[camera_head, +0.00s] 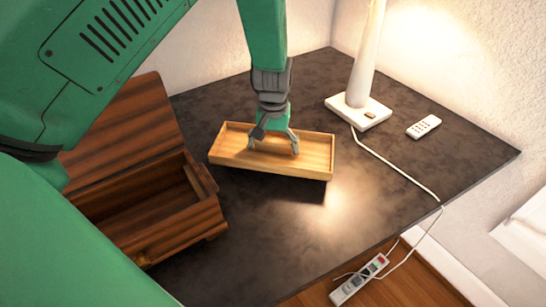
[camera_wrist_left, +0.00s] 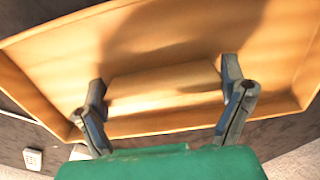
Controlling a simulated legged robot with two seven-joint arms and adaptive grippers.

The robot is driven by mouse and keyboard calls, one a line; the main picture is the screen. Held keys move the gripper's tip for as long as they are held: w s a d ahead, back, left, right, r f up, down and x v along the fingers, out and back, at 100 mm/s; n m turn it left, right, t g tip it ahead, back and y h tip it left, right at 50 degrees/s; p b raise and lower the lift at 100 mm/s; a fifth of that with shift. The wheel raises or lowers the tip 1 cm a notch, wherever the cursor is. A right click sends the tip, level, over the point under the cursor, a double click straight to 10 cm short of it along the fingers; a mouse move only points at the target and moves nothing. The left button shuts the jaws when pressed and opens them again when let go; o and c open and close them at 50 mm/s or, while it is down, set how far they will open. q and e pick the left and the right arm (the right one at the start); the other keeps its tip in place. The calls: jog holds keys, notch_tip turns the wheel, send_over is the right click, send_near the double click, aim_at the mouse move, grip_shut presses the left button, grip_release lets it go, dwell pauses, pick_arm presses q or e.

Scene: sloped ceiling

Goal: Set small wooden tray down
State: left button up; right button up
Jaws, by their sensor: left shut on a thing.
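The small wooden tray (camera_head: 232,160) is a light-wood rectangle with low walls, over the middle of the dark table. My left gripper (camera_head: 273,143) comes down from above and is shut on it, fingers inside the tray. In the left wrist view the gripper (camera_wrist_left: 165,80) has its two fingers either side of a raised wooden part in the tray (camera_wrist_left: 250,35). A dark shadow lies under the tray's front edge. It looks level and close to the tabletop; I cannot tell whether it touches. My right gripper is not in view.
On the dark table (camera_head: 300,245), an open reddish wooden box (camera_head: 185,235) stands left of the tray. A white lamp (camera_head: 358,110) and a white remote (camera_head: 423,126) are at the back right. A cable runs to a power strip (camera_head: 359,279) below. The front tabletop is clear.

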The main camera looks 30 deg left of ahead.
aim_at(272, 151)
pick_arm(q)
jog(key=shift+f, duration=0.4)
jog(key=f, duration=0.1)
jog(key=a+f, duration=0.1)
jog(key=f, duration=0.1)
jog(key=shift+a+f, duration=0.1)
jog(key=shift+f, duration=0.1)
jog(key=shift+a, duration=0.2)
jog(key=o, duration=1)
jog(key=shift+d, duration=0.45)
jog(key=shift+d+r, duration=0.15)
jog(key=shift+r, duration=0.25)
jog(key=r, duration=1)
jog(key=shift+a+r, duration=0.2)
jog(key=shift+a, duration=0.1)
jog(key=shift+d+r, duration=0.2)
jog(key=shift+r, duration=0.35)
